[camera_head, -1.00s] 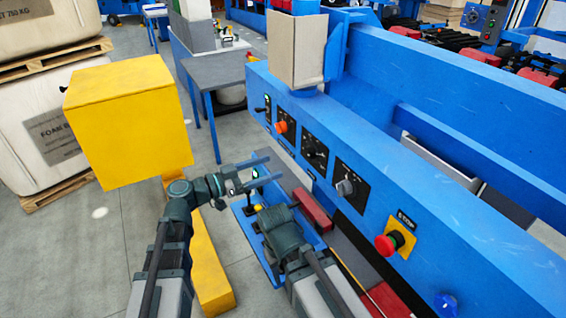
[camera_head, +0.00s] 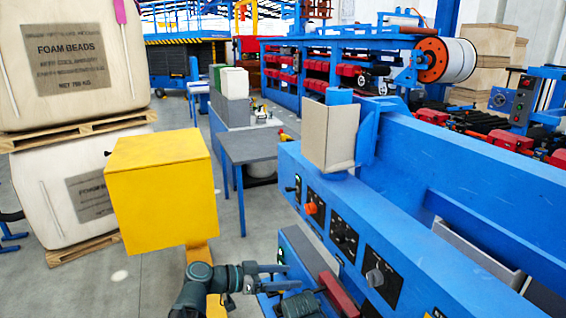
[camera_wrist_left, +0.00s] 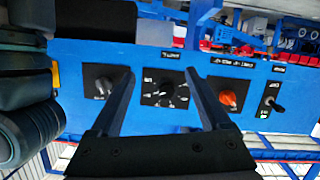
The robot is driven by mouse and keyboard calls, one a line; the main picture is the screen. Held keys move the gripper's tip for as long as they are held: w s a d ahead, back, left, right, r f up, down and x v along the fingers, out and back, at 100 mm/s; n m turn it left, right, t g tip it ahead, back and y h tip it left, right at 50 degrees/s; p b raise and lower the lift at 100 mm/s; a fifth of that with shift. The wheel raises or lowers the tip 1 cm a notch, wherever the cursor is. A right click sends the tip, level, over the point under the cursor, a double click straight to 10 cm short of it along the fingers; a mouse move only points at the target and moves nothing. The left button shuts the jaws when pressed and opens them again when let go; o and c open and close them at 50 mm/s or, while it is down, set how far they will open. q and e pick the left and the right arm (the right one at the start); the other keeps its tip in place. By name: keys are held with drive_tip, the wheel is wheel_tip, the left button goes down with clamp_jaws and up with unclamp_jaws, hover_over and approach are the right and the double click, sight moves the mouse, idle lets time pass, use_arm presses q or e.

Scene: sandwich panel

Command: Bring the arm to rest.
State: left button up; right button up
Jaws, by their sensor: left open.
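My left gripper (camera_head: 284,277) is at the bottom middle of the head view, its two fingers apart and nothing visible between them. It points right toward the blue control panel (camera_head: 318,228), which carries an orange knob (camera_head: 311,208) and dark dials. In the left wrist view the open fingers (camera_wrist_left: 158,70) frame a black dial (camera_wrist_left: 165,92), with the orange knob (camera_wrist_left: 228,98) to the right and a grey knob (camera_wrist_left: 98,82) to the left.
A yellow box (camera_head: 160,190) on a yellow post stands left of my left arm. A grey table (camera_head: 258,145) is behind it. Foam-bead sacks (camera_head: 70,65) on pallets are at the far left. A red bar (camera_head: 338,297) lies below the panel. Open floor shows between box and table.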

use_arm(q)
drive_tip(key=s+a+f+n+g+y, duration=0.1)
drive_tip(key=s+a+f+n+y, duration=0.15)
drive_tip(key=f, duration=0.35)
drive_tip(key=s+a+f+n+g+y, duration=0.2)
drive_tip(key=a+f+n+y, duration=0.1)
drive_tip(key=f+y, duration=0.15)
drive_tip(key=s+a+f+n+g+y, duration=0.1)
drive_tip(key=s+a+f+n+y, duration=0.15)
drive_tip(key=a, duration=0.35)
drive_tip(key=s+a+f+n+y, duration=0.2)
drive_tip(key=a+f+n+y, duration=0.15)
drive_tip(key=a, duration=0.25)
drive_tip(key=s+d+m+g+y, duration=0.1)
drive_tip(key=s+d+m+y, duration=0.1)
drive_tip(key=s+d, duration=0.4)
drive_tip(key=d+m, duration=0.1)
drive_tip(key=d, duration=0.4)
drive_tip(key=shift+s+r, duration=0.15)
drive_tip(key=shift+r, duration=0.1)
drive_tip(key=shift+m, duration=0.25)
